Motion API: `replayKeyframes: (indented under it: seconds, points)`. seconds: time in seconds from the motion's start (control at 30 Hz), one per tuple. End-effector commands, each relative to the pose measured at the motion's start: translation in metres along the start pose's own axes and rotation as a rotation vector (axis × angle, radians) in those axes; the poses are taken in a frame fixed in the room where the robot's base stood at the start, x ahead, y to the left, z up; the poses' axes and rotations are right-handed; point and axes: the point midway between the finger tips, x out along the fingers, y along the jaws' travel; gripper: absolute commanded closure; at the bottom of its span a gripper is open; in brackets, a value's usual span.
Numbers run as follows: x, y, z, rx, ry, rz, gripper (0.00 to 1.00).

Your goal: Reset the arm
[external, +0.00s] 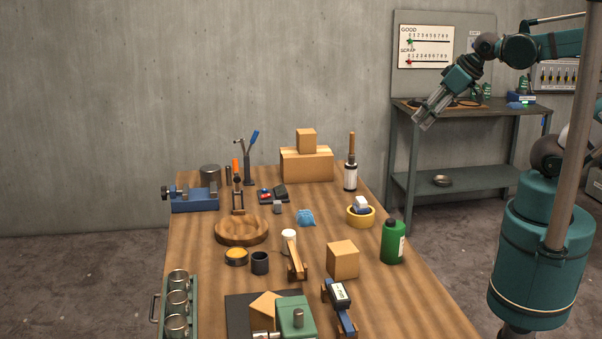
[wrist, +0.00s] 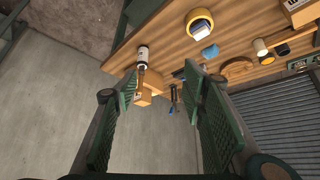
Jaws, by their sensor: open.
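My gripper (external: 430,112) is raised in the air at the upper right in the external view, right of the wooden table (external: 400,300) and in front of the back bench. In the wrist view my gripper (wrist: 165,95) shows two green pads spread apart with nothing between them but the distant wall and table edge. It is open, empty and touches nothing that I can see. My arm reaches in from the right edge.
The table holds wooden blocks (external: 306,166), a round wooden bowl (external: 241,231), a green bottle (external: 392,243), a yellow tape roll (external: 360,217) and a blue vise (external: 195,201). A back bench (external: 450,112) stands beyond my gripper. The air above the table is mostly free.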

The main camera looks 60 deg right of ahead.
Motion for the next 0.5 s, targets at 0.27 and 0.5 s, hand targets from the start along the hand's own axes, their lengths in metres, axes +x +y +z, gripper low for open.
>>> replayKeyframes:
  seconds: [0.27, 0.5]
  points:
    - [0.033, 0.0, 0.024, 0.0, 0.0, 0.0, 0.58]
    - [0.058, 0.0, 0.041, 0.0, 0.0, 0.0, 0.58]
